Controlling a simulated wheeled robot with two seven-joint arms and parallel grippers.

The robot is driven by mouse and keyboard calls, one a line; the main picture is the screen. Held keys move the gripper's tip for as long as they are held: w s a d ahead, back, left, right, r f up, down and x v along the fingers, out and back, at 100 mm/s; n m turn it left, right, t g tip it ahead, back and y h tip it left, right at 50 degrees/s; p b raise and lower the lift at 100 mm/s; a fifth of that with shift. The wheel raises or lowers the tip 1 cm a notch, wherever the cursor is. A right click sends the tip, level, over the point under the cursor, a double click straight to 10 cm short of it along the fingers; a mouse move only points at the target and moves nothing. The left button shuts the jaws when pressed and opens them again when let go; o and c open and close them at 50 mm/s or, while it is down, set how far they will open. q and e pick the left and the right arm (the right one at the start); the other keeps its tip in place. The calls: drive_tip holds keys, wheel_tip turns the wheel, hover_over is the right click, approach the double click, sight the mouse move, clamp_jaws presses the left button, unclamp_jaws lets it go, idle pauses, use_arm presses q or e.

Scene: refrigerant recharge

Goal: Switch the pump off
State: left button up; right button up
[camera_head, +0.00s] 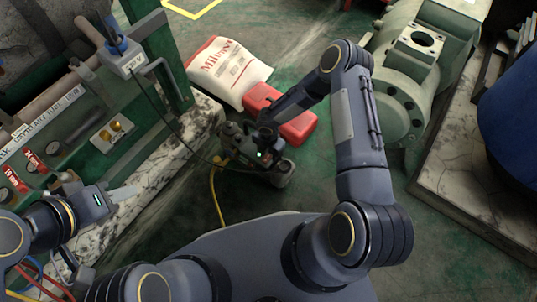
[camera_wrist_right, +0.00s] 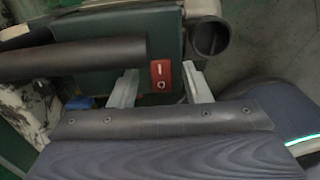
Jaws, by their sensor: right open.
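The pump (camera_head: 282,174) stands on the green floor in the head view, a dark body partly covered by my right arm's end. In the right wrist view its red rocker switch (camera_wrist_right: 160,76), with white marks, sits on a dark green housing (camera_wrist_right: 108,88). My right gripper (camera_wrist_right: 161,71) is open, with one pale finger on each side of the switch; whether the fingers touch the housing is unclear. In the head view its fingers are hidden behind the wrist. My left gripper (camera_head: 122,193) is at the lower left, away from the pump; its finger gap is not clear.
A red box (camera_head: 296,128) and a white printed bag (camera_head: 226,70) lie just behind the pump. A yellow hose (camera_head: 215,195) runs by it. In the wrist view a dark tube (camera_wrist_right: 75,60) crosses above the switch. A green bench (camera_head: 75,115) stands left, large machinery (camera_head: 400,95) right.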

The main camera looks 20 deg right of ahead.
drive_tip(key=shift+f, duration=0.5)
drive_tip(key=shift+c, duration=0.4)
clamp_jaws()
drive_tip(key=h+b, duration=0.1)
drive_tip(key=b, duration=0.1)
drive_tip(key=t+h+b, duration=0.1)
drive_tip(key=b, duration=0.2)
drive_tip(key=shift+s+a+f+t+b, duration=0.2)
drive_tip(key=shift+a+t+b, duration=0.1)
drive_tip(key=shift+a+b, duration=0.05)
drive_tip(key=shift+r+h+b, duration=0.25)
drive_tip(key=shift+h+b, duration=0.05)
drive_tip(key=shift+b, duration=0.2)
drive_tip(key=shift+r, duration=0.15)
